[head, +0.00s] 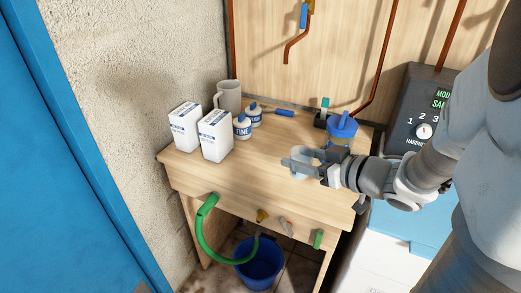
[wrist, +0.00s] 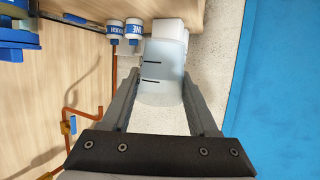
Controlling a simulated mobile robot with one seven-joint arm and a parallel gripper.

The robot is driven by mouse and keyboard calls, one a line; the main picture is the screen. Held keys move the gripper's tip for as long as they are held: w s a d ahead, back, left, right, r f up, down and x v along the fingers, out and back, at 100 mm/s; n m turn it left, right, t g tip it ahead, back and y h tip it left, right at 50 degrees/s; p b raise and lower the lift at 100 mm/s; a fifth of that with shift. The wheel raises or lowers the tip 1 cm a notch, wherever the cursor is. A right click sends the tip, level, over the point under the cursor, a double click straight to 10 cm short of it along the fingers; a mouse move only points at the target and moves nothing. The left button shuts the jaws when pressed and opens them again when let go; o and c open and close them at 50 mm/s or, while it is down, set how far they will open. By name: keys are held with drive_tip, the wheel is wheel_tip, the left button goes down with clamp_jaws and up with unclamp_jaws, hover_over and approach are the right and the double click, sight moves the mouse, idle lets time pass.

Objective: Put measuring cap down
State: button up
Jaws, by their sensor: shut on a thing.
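The measuring cap is a pale, translucent cup (wrist: 162,72) with dark marks on its side in the wrist view. My gripper (wrist: 158,88) is shut on it, with one finger on each side. In the head view the cap (head: 303,157) shows at the end of my gripper (head: 300,164), over the right part of the wooden bench top (head: 245,172). The fingers hide part of the cap there. I cannot tell whether its base touches the bench or is a little above it.
The front middle of the bench is clear. A green hose (head: 200,225) hangs at the front left.

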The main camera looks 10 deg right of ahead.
drive_tip(key=shift+s, duration=0.15)
drive_tip(key=shift+a+f, duration=0.1)
drive_tip(key=shift+f, duration=0.05)
drive_tip(key=w+a+f+b, duration=0.1)
drive_tip(key=w+f, duration=0.1)
drive_tip(key=w, duration=0.1)
drive_tip(key=w+a+f+b, duration=0.1)
drive_tip(key=w+f+b, duration=0.1)
drive_tip(key=w, duration=0.2)
drive_tip(key=w+a+f+b, duration=0.1)
drive_tip(key=w+f+b, duration=0.1)
drive_tip(key=w+f, duration=0.1)
drive_tip(key=shift+w+a, duration=0.2)
drive_tip(key=shift+w, duration=0.3)
drive_tip(key=shift+f+b, duration=1.4)
drive_tip(key=shift+f, duration=0.5)
drive_tip(key=shift+f, duration=0.1)
drive_tip(key=o, duration=1.4)
